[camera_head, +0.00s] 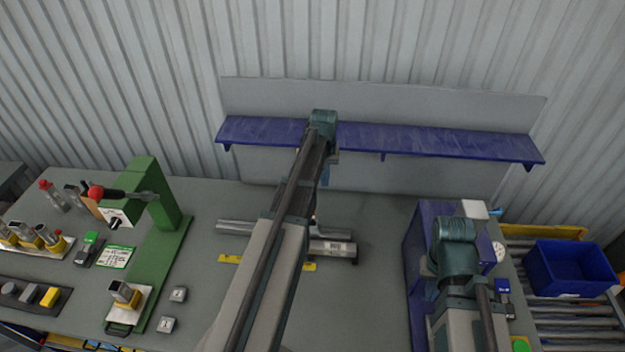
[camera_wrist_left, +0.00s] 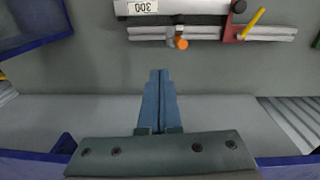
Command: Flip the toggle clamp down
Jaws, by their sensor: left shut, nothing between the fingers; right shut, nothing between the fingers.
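In the left wrist view, a red bracket (camera_wrist_left: 233,31) with a slanting yellow handle (camera_wrist_left: 252,23) sits on the metal rails of a fixture; it looks like the toggle clamp. An orange-tipped part (camera_wrist_left: 181,43) sticks out beside it. In the head view my left arm hides most of the clamp.
The fixture's bar labelled 300 (camera_head: 338,246) lies mid-table. A blue shelf (camera_head: 420,142) runs along the back. A green press (camera_head: 165,200) and small parts stand left. A blue cabinet (camera_head: 420,235) and blue bin (camera_head: 570,268) are right. Bare table lies between fixture and cabinet.

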